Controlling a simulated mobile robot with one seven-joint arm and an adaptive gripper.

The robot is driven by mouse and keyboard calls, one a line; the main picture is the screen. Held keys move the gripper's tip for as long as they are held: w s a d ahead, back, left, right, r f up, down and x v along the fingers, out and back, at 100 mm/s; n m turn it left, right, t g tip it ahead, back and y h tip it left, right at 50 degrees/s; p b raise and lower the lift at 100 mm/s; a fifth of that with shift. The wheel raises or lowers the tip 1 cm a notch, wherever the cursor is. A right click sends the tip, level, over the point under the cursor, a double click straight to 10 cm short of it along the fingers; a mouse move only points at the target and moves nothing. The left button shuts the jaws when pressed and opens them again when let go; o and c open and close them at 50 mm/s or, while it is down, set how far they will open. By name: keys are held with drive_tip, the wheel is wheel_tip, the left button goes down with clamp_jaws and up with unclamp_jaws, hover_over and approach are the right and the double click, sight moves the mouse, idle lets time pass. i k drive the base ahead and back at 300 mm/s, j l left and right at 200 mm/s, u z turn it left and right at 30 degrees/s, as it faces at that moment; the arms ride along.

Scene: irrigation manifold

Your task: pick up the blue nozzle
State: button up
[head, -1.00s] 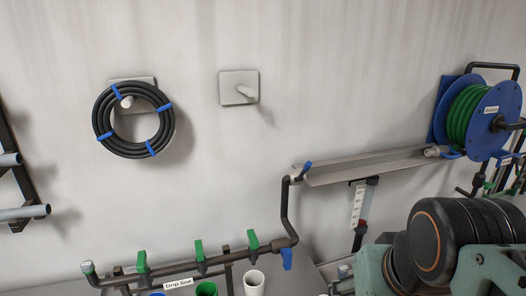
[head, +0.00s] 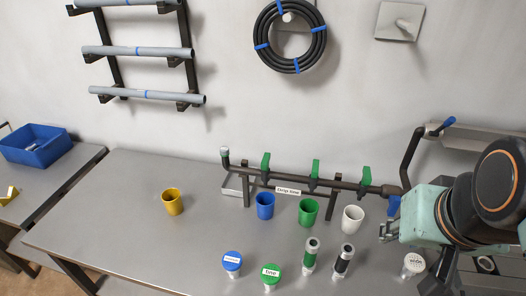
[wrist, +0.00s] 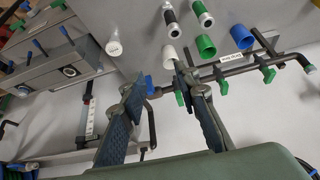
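A small piece with a blue labelled top (head: 232,260) and a pale body stands near the front of the bench in the head view. It is the likeliest blue nozzle, though its label is too small to read. A plain blue cup (head: 265,205) stands behind it by the manifold and also shows in the wrist view (wrist: 241,37). The blue-topped piece cannot be made out in the wrist view. My gripper (wrist: 161,74) is open, with nothing between its two fingers. It is apart from both blue things, off to their right in the head view.
Yellow (head: 172,202), green (head: 309,211) and white (head: 353,219) cups stand on the bench (head: 130,235). A green-topped piece (head: 271,272), two upright fittings (head: 311,256) and a white-topped piece (head: 413,264) stand in front. The manifold (head: 290,180) runs behind. The bench's left part is clear.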

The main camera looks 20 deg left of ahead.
sight(232, 261)
drive_tip(key=u, duration=1.45)
drive_tip(key=z, duration=2.7)
drive_tip(key=u, duration=2.65)
drive_tip(key=i+j, duration=0.05)
drive_tip(key=j, duration=0.05)
